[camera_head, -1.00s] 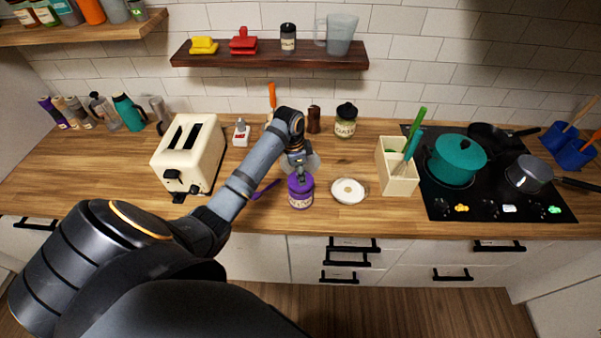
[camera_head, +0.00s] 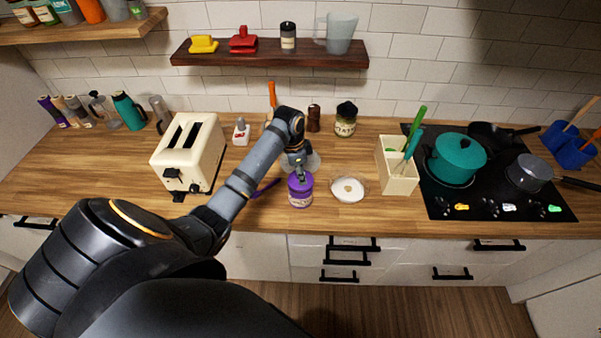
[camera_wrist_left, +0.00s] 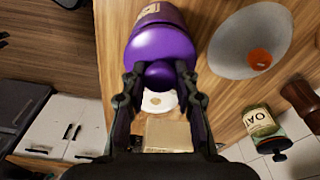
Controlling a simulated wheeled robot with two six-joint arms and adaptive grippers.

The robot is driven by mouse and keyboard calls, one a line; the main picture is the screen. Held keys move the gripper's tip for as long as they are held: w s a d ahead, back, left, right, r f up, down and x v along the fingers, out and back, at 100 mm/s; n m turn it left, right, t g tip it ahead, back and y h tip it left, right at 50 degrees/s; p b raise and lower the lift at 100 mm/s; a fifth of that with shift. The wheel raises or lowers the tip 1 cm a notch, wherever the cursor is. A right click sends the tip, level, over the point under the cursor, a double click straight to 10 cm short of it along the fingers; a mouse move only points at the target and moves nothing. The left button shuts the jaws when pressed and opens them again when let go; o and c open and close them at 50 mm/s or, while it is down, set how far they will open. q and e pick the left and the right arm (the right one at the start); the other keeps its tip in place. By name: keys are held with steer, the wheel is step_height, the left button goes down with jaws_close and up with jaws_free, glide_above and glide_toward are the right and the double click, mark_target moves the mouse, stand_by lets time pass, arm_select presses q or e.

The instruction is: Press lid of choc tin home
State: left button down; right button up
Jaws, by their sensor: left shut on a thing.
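The purple choc tin (camera_head: 300,199) with a pale label stands upright near the counter's front edge, and its body also shows in the wrist view (camera_wrist_left: 158,14). Its purple lid (camera_wrist_left: 162,43) sits on top, with a round knob (camera_wrist_left: 160,74). My left gripper (camera_head: 301,179) is above the tin, pointing down, and its fingers (camera_wrist_left: 160,84) are shut on the lid's knob. I see no clear gap between lid and tin, but the fingers hide part of the knob and I cannot tell how deep the lid sits. My right gripper is out of view.
A white dish (camera_head: 348,196) stands close to the right of the tin, with a cream utensil box (camera_head: 397,183) beyond it. A purple utensil (camera_head: 264,189) lies to the left. The toaster (camera_head: 188,158) is further left, the black hob (camera_head: 485,190) further right.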

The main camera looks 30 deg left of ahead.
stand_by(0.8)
arm_select(q)
steer(key=c, duration=0.9)
jaws_free()
steer(key=shift+c, duration=0.2)
steer(key=o, duration=0.5)
steer(key=shift+r, duration=3.45)
steer(key=shift+c, duration=0.4)
jaws_close()
